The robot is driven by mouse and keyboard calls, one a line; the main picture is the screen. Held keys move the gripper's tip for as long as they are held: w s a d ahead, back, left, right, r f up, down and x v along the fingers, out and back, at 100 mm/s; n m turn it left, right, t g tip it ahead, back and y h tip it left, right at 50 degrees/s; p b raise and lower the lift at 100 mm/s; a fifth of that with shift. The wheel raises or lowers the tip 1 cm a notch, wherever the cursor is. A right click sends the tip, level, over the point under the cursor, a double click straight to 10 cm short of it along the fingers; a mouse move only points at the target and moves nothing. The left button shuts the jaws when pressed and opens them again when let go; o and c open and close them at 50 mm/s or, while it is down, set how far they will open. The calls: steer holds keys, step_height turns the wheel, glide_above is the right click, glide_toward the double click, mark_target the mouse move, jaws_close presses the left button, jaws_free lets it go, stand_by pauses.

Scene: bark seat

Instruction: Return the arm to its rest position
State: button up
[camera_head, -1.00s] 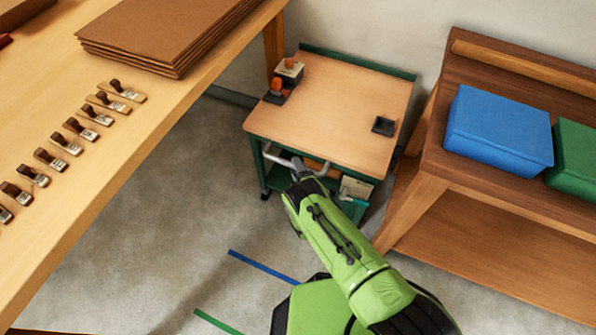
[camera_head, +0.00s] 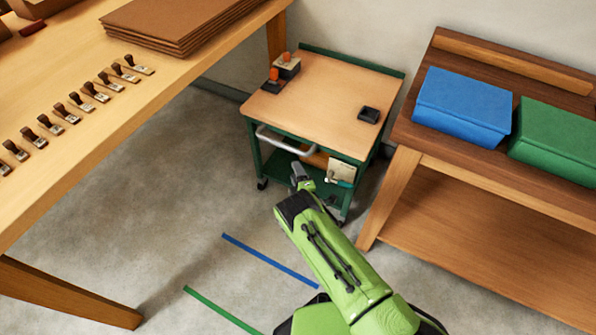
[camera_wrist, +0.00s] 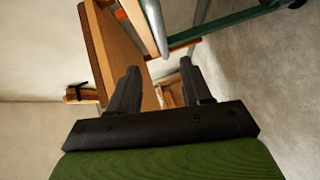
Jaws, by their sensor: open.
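My green arm (camera_head: 335,262) reaches up from the bottom of the head view toward the front of a small green-framed cart (camera_head: 325,98). My gripper is at the arm's far end, small and partly hidden in that view. In the wrist view, my gripper (camera_wrist: 162,85) has its two dark fingers apart with nothing held between them. In the head view, the cart's grey handle (camera_head: 285,141) shows just above and left of the arm's end. I cannot tell the exact gap between them.
A long wooden bench (camera_head: 130,112) with stamps and cardboard sheets stands at left. A wooden shelf unit (camera_head: 400,180) carrying a blue box (camera_head: 463,106) and a green box (camera_head: 556,140) stands at right. Blue tape (camera_head: 270,261) and green tape (camera_head: 222,310) mark the open concrete floor.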

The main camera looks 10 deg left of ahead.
steer(key=w+d+r+m+h, duration=0.4)
steer(key=d+r+m, duration=0.1)
steer(key=r, duration=0.3)
steer(key=w+d+r+m+h, duration=0.3)
steer(key=w+d+r+m, duration=0.15)
steer(key=r, duration=0.35)
steer(key=s+d+r+m+g+h, duration=0.1)
steer(key=s+d+r+m, duration=0.2)
steer(key=d+r, duration=0.25)
steer(key=s+d+r+m+g+h, duration=0.2)
steer(key=d+r+m, duration=0.15)
steer(key=r, duration=0.35)
steer(key=s+d+r+m+g+y, duration=0.1)
steer(key=s+d+r+m+g, duration=0.15)
steer(key=s+r, duration=0.45)
steer(key=s+d+r+m+g, duration=0.1)
steer(key=s+d+r+m, duration=0.2)
steer(key=s, duration=0.8)
steer(key=s+g+y, duration=0.2)
steer(key=s+g, duration=0.1)
steer(key=s, duration=1.9)
step_height(320, 180, up, 16)
steer(key=p, duration=1.5)
steer(key=shift+a+p, duration=0.25)
steer(key=shift+p, duration=0.1)
